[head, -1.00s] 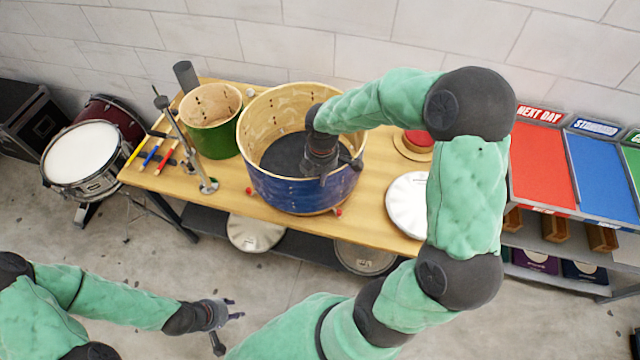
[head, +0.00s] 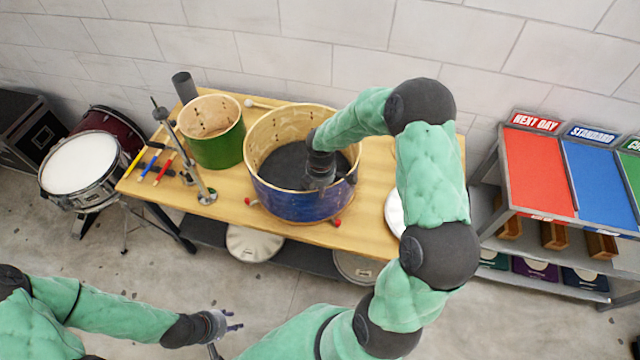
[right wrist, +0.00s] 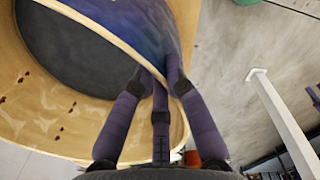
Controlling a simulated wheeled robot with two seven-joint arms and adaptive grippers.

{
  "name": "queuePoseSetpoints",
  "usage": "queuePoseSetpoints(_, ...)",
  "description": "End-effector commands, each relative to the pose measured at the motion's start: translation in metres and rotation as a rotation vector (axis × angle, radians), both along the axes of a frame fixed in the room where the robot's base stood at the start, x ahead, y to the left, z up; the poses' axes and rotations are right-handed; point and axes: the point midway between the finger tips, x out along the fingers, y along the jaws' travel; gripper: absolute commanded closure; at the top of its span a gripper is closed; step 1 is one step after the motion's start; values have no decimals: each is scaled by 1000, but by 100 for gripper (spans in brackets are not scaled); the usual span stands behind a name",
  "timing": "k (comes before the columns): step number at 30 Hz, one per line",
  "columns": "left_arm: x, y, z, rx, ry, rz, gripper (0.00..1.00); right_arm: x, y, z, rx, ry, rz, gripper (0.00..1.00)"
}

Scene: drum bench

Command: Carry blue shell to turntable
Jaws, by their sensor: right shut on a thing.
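The blue shell (head: 290,204), a wide open drum shell with pale wood inside, stands upright around the middle of the bench. My right gripper (head: 325,182) is shut on its near right wall. In the right wrist view the fingers (right wrist: 160,85) pinch the wall from both sides, and the shell's wooden inside (right wrist: 60,115) shows at left. A dark round surface (head: 283,160) shows through the shell, with red-tipped pegs (head: 337,223) at its foot; this may be the turntable, mostly hidden. My left gripper (head: 236,321) is open and empty, low in front of the bench.
A green shell (head: 215,148) stands close left of the blue shell. A metal stand (head: 185,150) and coloured markers (head: 150,165) are further left. A white drumhead (head: 394,210) lies at right, partly behind my arm. A shelf with coloured panels (head: 540,172) stands right of the bench.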

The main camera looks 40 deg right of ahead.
Motion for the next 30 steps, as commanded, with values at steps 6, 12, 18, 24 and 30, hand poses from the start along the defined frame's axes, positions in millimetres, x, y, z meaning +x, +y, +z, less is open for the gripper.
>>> queuePoseSetpoints(6,0,0,0,0,0,0,60,5,-2,3,-4,-15,-3,100)
queuePoseSetpoints(12,0,0,-1,0,0,0,60,1,0,-1,0,-4,-2,69)
queuePoseSetpoints(18,0,0,-1,0,0,0,60,1,0,-1,0,-4,-2,62)
queuePoseSetpoints(24,0,0,0,0,0,0,60,1,0,1,0,-4,-2,62)
queuePoseSetpoints(30,0,0,1,0,0,0,60,1,-1,23,-1,-8,-3,62)
